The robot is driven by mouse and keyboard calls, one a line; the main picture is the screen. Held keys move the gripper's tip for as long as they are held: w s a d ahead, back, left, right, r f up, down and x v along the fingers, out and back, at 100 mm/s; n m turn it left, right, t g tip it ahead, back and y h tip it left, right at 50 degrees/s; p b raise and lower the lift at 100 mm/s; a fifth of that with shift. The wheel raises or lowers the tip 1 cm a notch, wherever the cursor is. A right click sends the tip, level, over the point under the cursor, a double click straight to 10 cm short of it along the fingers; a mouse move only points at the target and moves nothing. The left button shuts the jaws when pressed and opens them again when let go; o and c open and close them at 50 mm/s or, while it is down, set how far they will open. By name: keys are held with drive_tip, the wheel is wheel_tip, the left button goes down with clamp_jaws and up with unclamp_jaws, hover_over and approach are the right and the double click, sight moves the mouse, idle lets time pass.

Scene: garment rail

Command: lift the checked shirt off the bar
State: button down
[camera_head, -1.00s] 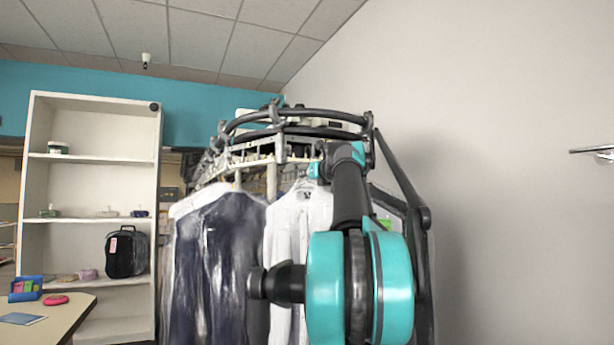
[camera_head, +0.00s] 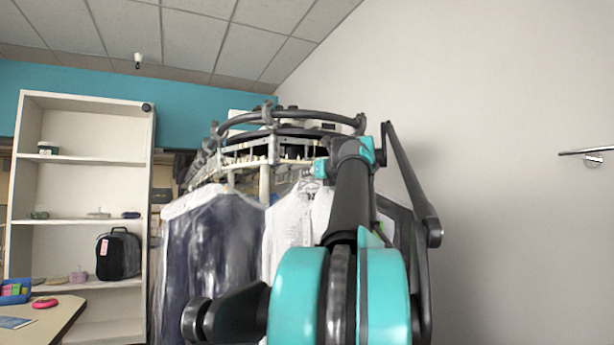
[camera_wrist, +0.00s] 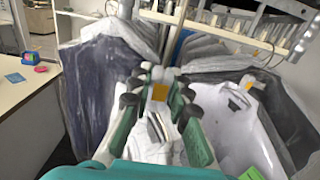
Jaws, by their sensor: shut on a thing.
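A pale shirt (camera_head: 285,228), which I take to be the checked shirt, hangs on the round rail in the head view; its check is too faint to make out. In the wrist view my gripper (camera_wrist: 160,76) has its two green fingers on either side of an orange tag (camera_wrist: 159,92), with pale cloth (camera_wrist: 150,145) below and between them. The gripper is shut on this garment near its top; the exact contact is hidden. In the head view my arm hides the gripper and part of the shirt. Whether the hanger is clear of the bar (camera_head: 292,137) cannot be seen.
A dark garment in clear plastic (camera_head: 213,240) hangs close on the left. Another white garment (camera_wrist: 235,115) hangs close on the right in the wrist view. A shelf unit (camera_head: 80,215) and a table (camera_head: 50,315) stand at left.

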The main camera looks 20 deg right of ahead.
drive_tip(key=s+d, duration=0.1)
drive_tip(key=s, duration=3.3)
idle(0.6)
drive_tip(key=shift+w+d, duration=0.1)
drive_tip(key=shift+d, duration=0.05)
